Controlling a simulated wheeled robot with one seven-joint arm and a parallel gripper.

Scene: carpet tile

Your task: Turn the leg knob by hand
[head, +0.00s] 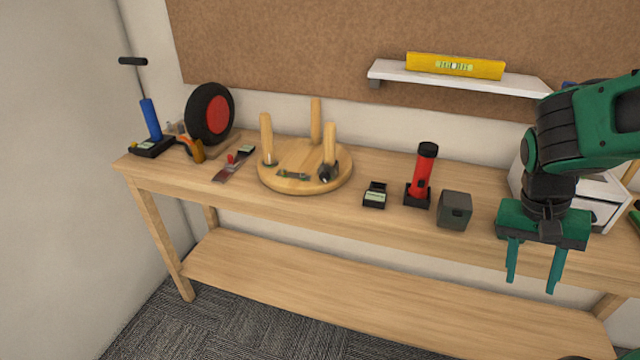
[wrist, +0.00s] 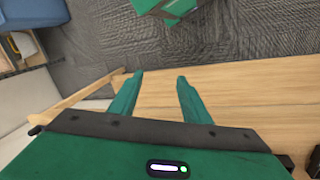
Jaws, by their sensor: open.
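An upside-down round wooden stool (head: 305,184) lies on the workbench, left of centre in the head view, with three legs pointing up. A black knob (head: 328,172) sits at the base of its front right leg (head: 330,143). My gripper (head: 531,286) hangs at the right in front of the bench, far from the stool, fingers down. It is open with nothing between its fingers. In the wrist view my gripper (wrist: 160,76) shows its two green fingers apart. The stool and knob are not in the wrist view.
On the wooden workbench (head: 330,203) stand a blue pump (head: 151,119), a red-centred wheel (head: 210,114), a red flashlight (head: 422,172) and a dark grey box (head: 454,210). A small black device (head: 375,195) sits right of the stool. A shelf (head: 450,78) holds a yellow level (head: 455,66).

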